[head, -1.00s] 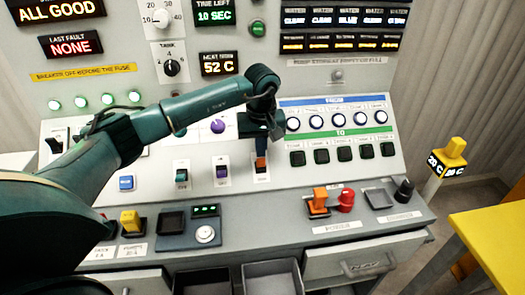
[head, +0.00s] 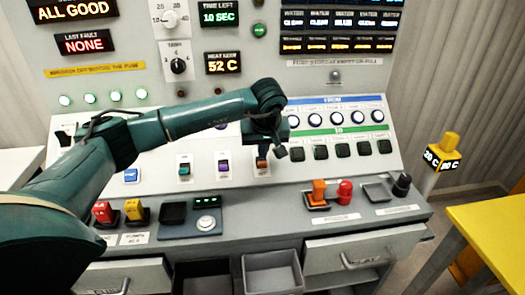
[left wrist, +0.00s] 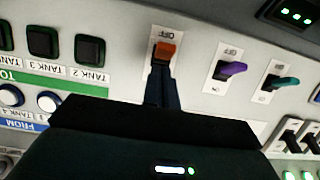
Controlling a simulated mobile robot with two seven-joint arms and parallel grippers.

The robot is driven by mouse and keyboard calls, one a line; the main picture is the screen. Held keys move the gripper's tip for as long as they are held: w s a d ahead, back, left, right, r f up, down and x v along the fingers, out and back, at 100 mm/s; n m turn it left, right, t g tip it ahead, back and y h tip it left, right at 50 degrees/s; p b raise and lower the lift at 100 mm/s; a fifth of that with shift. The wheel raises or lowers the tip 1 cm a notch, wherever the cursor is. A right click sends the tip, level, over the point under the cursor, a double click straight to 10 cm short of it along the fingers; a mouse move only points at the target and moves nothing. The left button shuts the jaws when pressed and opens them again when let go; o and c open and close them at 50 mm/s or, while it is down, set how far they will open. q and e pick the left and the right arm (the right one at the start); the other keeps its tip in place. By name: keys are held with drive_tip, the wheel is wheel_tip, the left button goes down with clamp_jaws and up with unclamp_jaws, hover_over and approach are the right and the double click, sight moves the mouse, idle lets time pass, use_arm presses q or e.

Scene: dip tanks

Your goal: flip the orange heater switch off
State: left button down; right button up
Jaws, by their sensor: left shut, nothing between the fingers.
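The orange heater switch (head: 262,163) sits on the sloped panel, rightmost of a row of coloured levers. It also shows in the left wrist view (left wrist: 165,50), beside an upside-down OFF label. My left gripper (head: 279,150) is shut and empty, just above the switch. In the left wrist view its dark fingertips (left wrist: 163,75) are close to the lever and overlap its lower side in the picture. I cannot tell whether they touch, nor which way the lever is thrown. My right gripper is not in view.
A purple lever (head: 223,167) and a teal lever (head: 184,170) stand left of the orange one. Dark square buttons (head: 345,150) lie to the right. The lower ledge carries another orange switch (head: 319,192) and a red knob (head: 344,193).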

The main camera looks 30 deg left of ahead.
use_arm(q)
drive_tip(key=shift+s+d+r+p, duration=0.2)
drive_tip(key=shift+s+d+p, duration=0.1)
drive_tip(key=shift+s, duration=0.2)
drive_tip(key=shift+s+d, duration=0.1)
drive_tip(key=shift+d, duration=0.05)
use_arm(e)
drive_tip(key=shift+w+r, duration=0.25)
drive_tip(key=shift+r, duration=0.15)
